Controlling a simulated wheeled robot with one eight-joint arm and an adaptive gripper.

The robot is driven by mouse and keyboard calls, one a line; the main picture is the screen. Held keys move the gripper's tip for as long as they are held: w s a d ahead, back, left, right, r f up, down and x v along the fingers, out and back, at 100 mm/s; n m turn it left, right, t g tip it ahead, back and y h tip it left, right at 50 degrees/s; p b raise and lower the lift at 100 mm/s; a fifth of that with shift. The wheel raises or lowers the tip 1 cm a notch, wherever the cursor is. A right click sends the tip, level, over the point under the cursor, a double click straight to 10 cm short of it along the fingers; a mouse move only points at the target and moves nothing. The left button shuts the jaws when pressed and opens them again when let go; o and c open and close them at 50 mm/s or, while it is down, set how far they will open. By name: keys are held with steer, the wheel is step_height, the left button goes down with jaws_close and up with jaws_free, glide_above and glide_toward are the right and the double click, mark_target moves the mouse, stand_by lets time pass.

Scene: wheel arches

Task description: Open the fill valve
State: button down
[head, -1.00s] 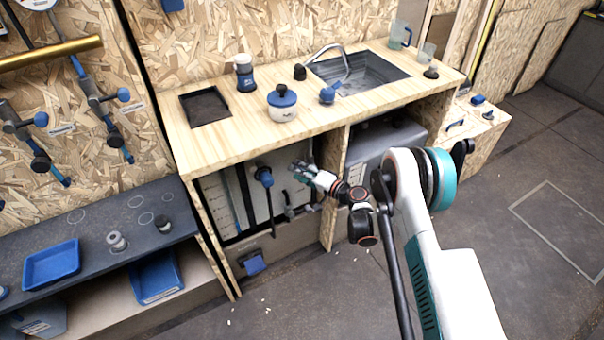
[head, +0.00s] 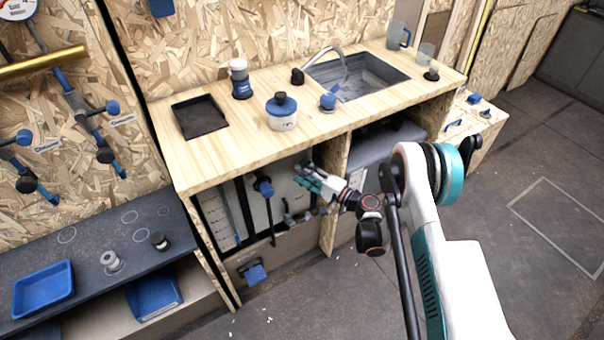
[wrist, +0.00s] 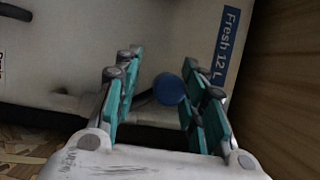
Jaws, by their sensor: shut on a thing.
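A pale tank with a blue "Fresh 12 L" label (wrist: 226,45) stands in the left bay under the counter. In the wrist view a round blue knob (wrist: 169,89) on a dark stem lies between the fingers of my gripper (wrist: 165,92), against the right finger. A gap shows between the knob and the left finger. In the head view my gripper (head: 308,179) reaches into that bay, and its fingers hide the knob. A blue-topped dark lever (head: 263,187) hangs to the left of my gripper, apart from it.
A wooden divider (head: 336,205) stands close to the right of my gripper. The wooden counter (head: 235,140) is above it, with a white blue-lidded pot (head: 282,118) and a sink (head: 375,72). Dark pipes run low in the bay. The floor at the right is clear.

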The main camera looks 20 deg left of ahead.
steer(key=shift+w+d, duration=0.2)
steer(key=shift+w, duration=0.1)
steer(key=c, duration=1)
jaws_free()
steer(key=shift+d, duration=0.1)
steer(key=shift+o, duration=0.2)
steer(key=shift+s, duration=0.1)
